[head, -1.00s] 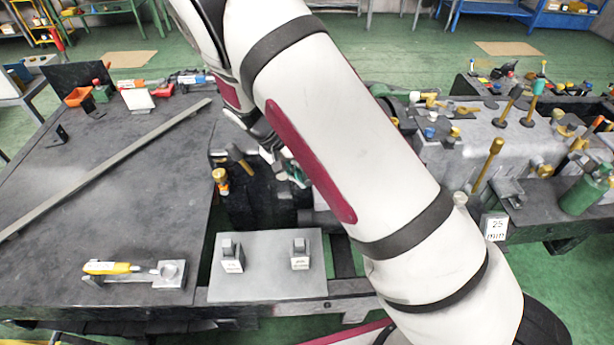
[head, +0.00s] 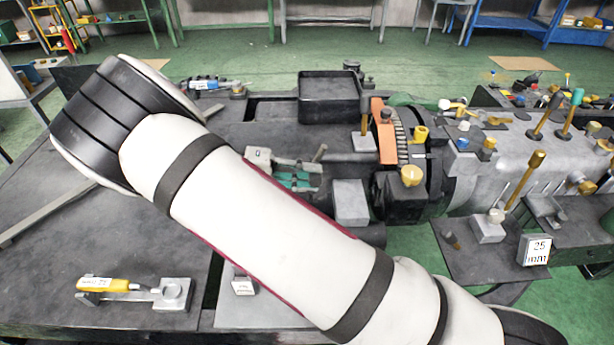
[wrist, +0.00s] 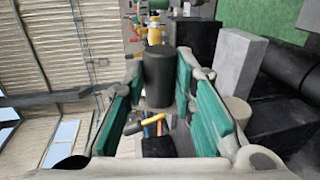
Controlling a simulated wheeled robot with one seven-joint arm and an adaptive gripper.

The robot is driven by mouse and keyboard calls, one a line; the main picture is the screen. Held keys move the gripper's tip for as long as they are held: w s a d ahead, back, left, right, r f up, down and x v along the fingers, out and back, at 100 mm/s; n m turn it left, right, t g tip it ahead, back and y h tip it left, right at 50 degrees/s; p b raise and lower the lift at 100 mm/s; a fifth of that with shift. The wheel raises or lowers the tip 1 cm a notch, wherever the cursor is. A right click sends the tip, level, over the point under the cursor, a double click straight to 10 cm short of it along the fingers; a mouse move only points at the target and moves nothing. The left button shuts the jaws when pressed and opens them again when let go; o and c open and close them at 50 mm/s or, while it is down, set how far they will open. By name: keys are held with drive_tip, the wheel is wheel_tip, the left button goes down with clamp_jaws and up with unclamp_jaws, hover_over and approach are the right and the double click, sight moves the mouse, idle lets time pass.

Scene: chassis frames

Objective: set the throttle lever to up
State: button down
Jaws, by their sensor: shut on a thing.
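My gripper (head: 298,178), with teal pads, shows beyond my forearm in the head view. In the wrist view its two teal-padded fingers (wrist: 160,100) stand either side of a dark cylindrical knob (wrist: 159,76) and are shut on it. The knob seems to be the throttle lever's, but no label on it can be read. A short dark stick (head: 320,153) shows at the gripper in the head view and may be the same part. The lever's base and its angle are hidden.
Right of my gripper are a grey block (head: 350,202), an orange plate (head: 378,125) with a toothed wheel, and a yellow knob (head: 411,176).

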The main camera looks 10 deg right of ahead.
drive_tip(key=shift+a+h, duration=0.25)
drive_tip(key=shift+h, duration=0.05)
idle(0.4)
drive_tip(key=c, duration=1.3)
unclamp_jaws()
drive_tip(key=shift+a, duration=0.1)
drive_tip(key=v, duration=1.2)
drive_tip(key=shift+f, duration=0.1)
